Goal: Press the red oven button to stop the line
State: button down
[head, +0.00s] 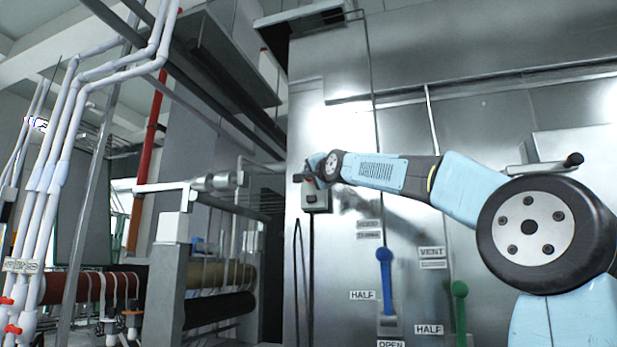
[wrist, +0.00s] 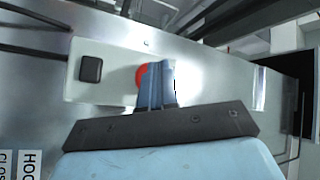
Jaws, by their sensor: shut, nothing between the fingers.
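The red oven button (wrist: 141,74) shows in the wrist view on a pale control box (wrist: 112,60), beside a dark square button (wrist: 91,69). My gripper (wrist: 158,66) is shut and empty. Its blue fingers lie over the right part of the red button and hide some of it. I cannot tell whether the fingertips touch the button. In the head view the control box (head: 315,199) is fixed on the left part of the steel oven front, with the end of my arm just at its top. The red button is hardly readable there.
Right of the box, a blue lever (head: 384,268) and a green lever (head: 460,305) stand out from the steel panel, with HALF, OPEN and VENT labels. Dark cables hang below the box. Rollers with red webbing (head: 100,287) and white pipes (head: 60,180) are at left.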

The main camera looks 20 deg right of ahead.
jog(key=shift+s+a, duration=0.4)
jog(key=shift+s, duration=0.15)
jog(key=shift+s+a, duration=0.75)
jog(key=shift+s, duration=0.25)
jog(key=shift+s+a, duration=0.7)
jog(key=shift+s, duration=0.3)
jog(key=shift+f, duration=0.1)
